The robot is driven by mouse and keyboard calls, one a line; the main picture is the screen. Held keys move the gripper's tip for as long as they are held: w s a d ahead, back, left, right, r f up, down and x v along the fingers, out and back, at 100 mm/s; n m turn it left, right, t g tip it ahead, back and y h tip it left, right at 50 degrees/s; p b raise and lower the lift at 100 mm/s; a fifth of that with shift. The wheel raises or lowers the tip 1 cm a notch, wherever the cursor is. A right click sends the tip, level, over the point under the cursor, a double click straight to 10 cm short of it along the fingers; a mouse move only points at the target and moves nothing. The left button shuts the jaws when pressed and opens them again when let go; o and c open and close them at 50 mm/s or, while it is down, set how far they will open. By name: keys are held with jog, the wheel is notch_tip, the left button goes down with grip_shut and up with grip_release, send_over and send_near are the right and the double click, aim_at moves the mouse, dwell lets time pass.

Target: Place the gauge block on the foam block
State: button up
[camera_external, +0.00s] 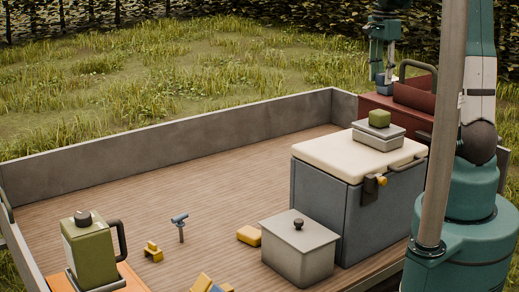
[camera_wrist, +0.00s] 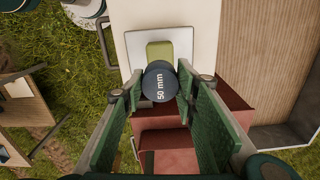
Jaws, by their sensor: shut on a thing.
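The gauge block (camera_wrist: 160,84) is a dark, round-ended piece marked "50 mm" in the wrist view. My gripper (camera_wrist: 160,92) is shut on it, with a green-padded finger on each side. In the external view my gripper (camera_external: 383,76) hangs at the upper right, above the red box and behind the cooler. A small green block (camera_external: 379,118), apparently the foam block, rests on a light grey box (camera_external: 378,136) on the cooler lid. In the wrist view the green block (camera_wrist: 158,51) lies just beyond the gauge block, which hides its near edge.
The cooler (camera_external: 322,157) has a cream lid and stands right of centre. A red box (camera_external: 401,118) stands behind it. A grey lidded box (camera_external: 299,252) stands in front. A green canister (camera_external: 90,250) and small yellow pieces lie left. The middle of the wooden bed is mostly clear.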

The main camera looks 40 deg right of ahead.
send_over(380, 112)
jog(key=shift+w+d+f, duration=0.1)
jog(key=shift+d+f, duration=0.05)
jog(key=shift+f, duration=1.2)
jog(key=shift+w+d+f, duration=0.1)
jog(key=shift+f, duration=1.2)
jog(key=shift+f, duration=0.1)
jog(key=shift+f+p, duration=0.45)
jog(key=shift+f, duration=1.55)
jog(key=shift+f, duration=0.2)
jog(key=o, duration=0.9)
jog(key=shift+r, duration=0.2)
jog(key=shift+r+b, duration=0.45)
jog(key=shift+r, duration=5.6)
